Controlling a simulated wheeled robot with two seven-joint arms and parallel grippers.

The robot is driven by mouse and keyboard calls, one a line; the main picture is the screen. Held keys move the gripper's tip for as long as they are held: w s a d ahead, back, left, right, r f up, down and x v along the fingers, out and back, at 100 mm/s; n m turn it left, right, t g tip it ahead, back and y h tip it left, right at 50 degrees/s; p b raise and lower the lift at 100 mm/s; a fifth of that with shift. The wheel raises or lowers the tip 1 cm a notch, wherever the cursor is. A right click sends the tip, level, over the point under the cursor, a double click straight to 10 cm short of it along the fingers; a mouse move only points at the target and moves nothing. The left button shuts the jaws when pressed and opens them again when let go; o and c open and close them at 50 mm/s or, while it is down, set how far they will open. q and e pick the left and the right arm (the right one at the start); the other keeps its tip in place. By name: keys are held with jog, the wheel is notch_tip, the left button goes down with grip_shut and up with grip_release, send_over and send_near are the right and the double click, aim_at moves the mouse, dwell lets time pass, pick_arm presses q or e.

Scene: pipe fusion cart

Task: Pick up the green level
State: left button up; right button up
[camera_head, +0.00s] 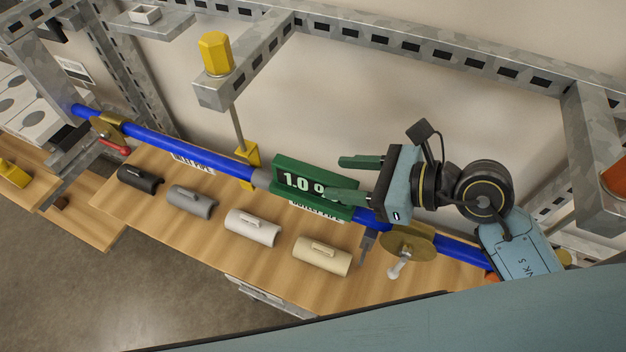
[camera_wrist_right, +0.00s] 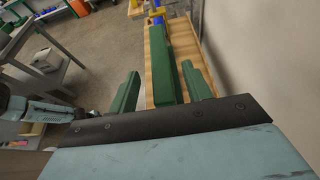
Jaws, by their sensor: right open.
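The green level (camera_head: 286,173) is a dark green block with white digits on its face, lying along the blue pipe (camera_head: 215,163). My right gripper (camera_head: 335,178) is open at the level's right end. In the head view its lower finger overlaps the level's face, and its upper finger is above and behind it. In the right wrist view the level (camera_wrist_right: 172,62) extends ahead between the two open green fingers (camera_wrist_right: 160,72), with gaps showing at both sides. The level's underside is hidden. My left gripper is not in view.
Black, grey, white (camera_head: 252,228) and beige (camera_head: 322,256) half-round covers sit on the wooden board (camera_head: 180,232) below the pipe. A brass disc (camera_head: 407,241) is on the pipe to the right. A metal frame (camera_head: 400,40) with a yellow knob (camera_head: 215,54) stands behind.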

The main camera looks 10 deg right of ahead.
aim_at(326, 176)
jog(key=x, duration=0.4)
jog(key=shift+p, duration=0.35)
jog(key=shift+r, duration=0.1)
grip_shut()
